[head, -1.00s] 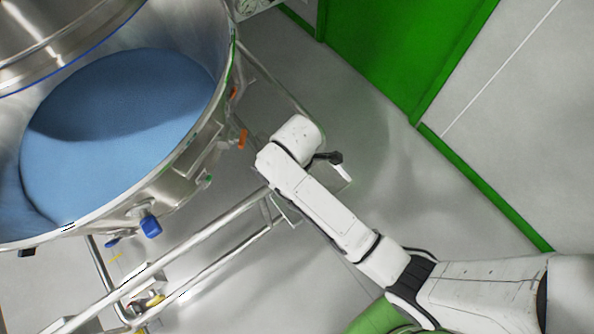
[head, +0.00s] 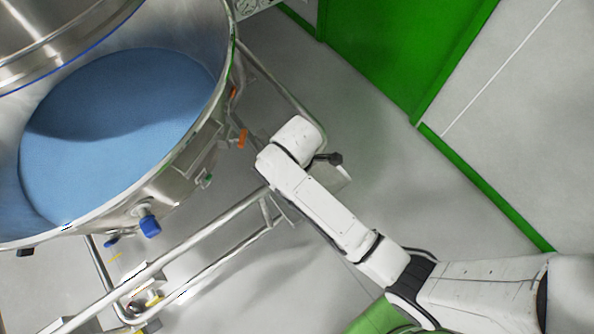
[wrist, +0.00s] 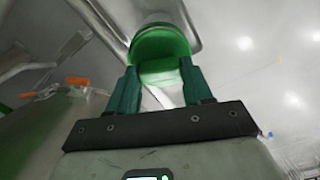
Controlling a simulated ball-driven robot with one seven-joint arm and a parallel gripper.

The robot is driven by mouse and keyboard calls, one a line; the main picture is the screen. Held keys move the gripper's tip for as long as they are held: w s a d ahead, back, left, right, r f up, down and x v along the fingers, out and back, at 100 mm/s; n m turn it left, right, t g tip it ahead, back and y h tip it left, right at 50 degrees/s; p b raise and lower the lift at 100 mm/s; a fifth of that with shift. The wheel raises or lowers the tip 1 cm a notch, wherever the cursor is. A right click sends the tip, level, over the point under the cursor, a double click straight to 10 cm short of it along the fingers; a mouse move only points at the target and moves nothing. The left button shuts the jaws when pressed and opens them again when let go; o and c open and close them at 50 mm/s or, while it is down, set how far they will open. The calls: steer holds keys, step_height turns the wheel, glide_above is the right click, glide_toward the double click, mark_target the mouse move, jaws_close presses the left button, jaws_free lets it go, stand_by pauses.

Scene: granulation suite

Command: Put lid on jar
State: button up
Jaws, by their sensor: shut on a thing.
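In the wrist view my gripper (wrist: 160,76) has its two dark green fingers on either side of a green round thing, which looks like the lid (wrist: 160,42). It is shut on this thing, whose curved rim and lighter front face show between and beyond the fingertips. In the head view my white arm reaches toward the large vessel, and its wrist end hides the gripper and what it holds. I cannot make out a jar in either view.
A large open steel vessel (head: 192,150) with blue material (head: 120,120) inside fills the left of the head view. Steel rails (head: 190,235) run below it, close to my arm. A green door (head: 395,45) stands at the top right. Grey floor (head: 400,170) is clear right of the arm.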

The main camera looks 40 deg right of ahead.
steer(key=shift+f, duration=0.55)
steer(key=o, duration=1.1)
steer(key=shift+r, duration=0.1)
